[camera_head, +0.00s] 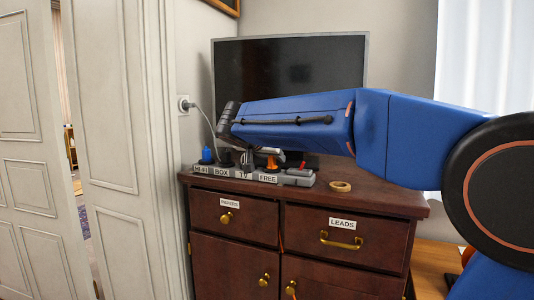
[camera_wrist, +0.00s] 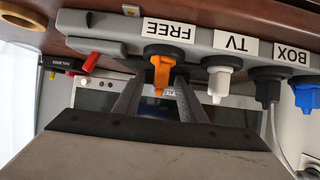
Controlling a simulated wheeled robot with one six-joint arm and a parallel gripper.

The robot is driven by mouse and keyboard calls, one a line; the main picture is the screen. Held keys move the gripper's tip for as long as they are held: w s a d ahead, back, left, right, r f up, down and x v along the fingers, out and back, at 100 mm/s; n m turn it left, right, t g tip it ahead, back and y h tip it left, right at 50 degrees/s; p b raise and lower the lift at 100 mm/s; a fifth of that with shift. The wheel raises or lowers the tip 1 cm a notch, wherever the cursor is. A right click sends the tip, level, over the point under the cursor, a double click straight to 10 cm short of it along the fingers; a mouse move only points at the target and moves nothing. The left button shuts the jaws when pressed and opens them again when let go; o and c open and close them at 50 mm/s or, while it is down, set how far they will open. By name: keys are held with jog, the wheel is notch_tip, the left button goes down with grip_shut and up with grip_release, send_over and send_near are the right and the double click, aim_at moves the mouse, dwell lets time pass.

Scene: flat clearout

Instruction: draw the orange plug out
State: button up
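The orange plug (camera_head: 270,162) sits in the socket marked FREE on the grey power strip (camera_head: 296,180), which stands on the dark wooden cabinet. In the wrist view, the orange plug (camera_wrist: 162,70) hangs below the strip (camera_wrist: 105,45) because the picture is turned over. My gripper (camera_wrist: 158,92) is open, with one dark finger on each side of the plug's handle. A gap seems to show on both sides; contact cannot be told. In the head view, my arm partly hides the gripper behind the strip.
A white plug (camera_wrist: 218,82), a black plug (camera_wrist: 268,88) and a blue plug (camera_wrist: 306,95) stand close beside the orange one. A tape ring (camera_head: 340,186) and a screen (camera_head: 285,65) are nearby.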

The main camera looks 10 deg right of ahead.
jog(key=shift+x, duration=1.9)
grip_shut()
